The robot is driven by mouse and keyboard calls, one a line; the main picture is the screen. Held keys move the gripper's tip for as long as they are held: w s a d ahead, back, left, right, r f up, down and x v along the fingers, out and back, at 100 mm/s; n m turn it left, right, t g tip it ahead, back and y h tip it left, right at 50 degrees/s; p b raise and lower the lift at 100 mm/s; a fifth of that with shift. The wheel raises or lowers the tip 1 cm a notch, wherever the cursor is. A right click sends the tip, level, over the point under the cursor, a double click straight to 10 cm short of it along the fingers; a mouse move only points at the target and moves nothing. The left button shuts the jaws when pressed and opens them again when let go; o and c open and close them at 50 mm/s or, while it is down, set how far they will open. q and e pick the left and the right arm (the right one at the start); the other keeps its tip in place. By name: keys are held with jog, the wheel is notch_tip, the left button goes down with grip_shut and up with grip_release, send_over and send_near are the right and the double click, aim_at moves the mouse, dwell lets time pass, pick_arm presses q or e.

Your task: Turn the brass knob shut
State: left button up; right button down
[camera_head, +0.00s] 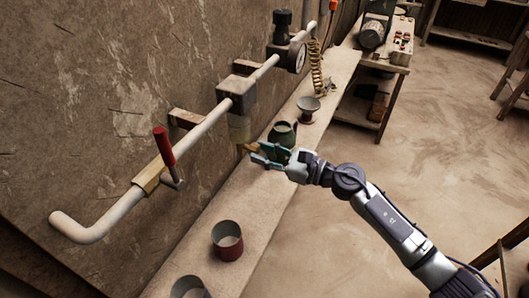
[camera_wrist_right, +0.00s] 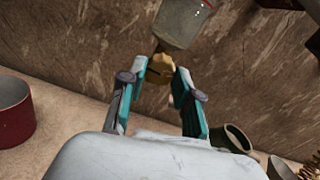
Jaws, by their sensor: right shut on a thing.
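The brass knob (camera_wrist_right: 158,68) sits at the lower end of a glass-like bowl (camera_wrist_right: 182,22) in the right wrist view. In the head view this bowl (camera_head: 239,128) hangs under a dark block on the wall pipe, and the brass knob (camera_head: 244,148) shows small and partly hidden at its base. My right gripper (camera_head: 255,153) reaches it from the right. In the right wrist view the teal fingers of the right gripper (camera_wrist_right: 160,82) stand on both sides of the knob, shut on it. My left gripper is in neither view.
A pale pipe (camera_head: 205,125) with a red-handled valve (camera_head: 164,147) runs along the wall. On the bench below stand a red cup (camera_head: 228,243), a dark green mug (camera_head: 281,134) and a small funnel-like dish (camera_head: 308,106). A coiled brass hose (camera_head: 316,68) hangs farther back.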

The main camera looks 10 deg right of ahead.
jog(key=m+p, duration=0.1)
jog(key=m, duration=0.3)
jog(key=shift+r+m, duration=0.1)
jog(key=shift+m, duration=0.2)
jog(key=m+p, duration=0.1)
jog(key=m, duration=0.2)
jog(key=shift+m, duration=0.4)
jog(key=m+p, duration=0.2)
jog(key=m, duration=0.3)
jog(key=shift+p, duration=0.3)
jog(key=shift+m+p, duration=0.75)
jog(key=shift+m, duration=1.25)
jog(key=c, duration=0.8)
grip_release()
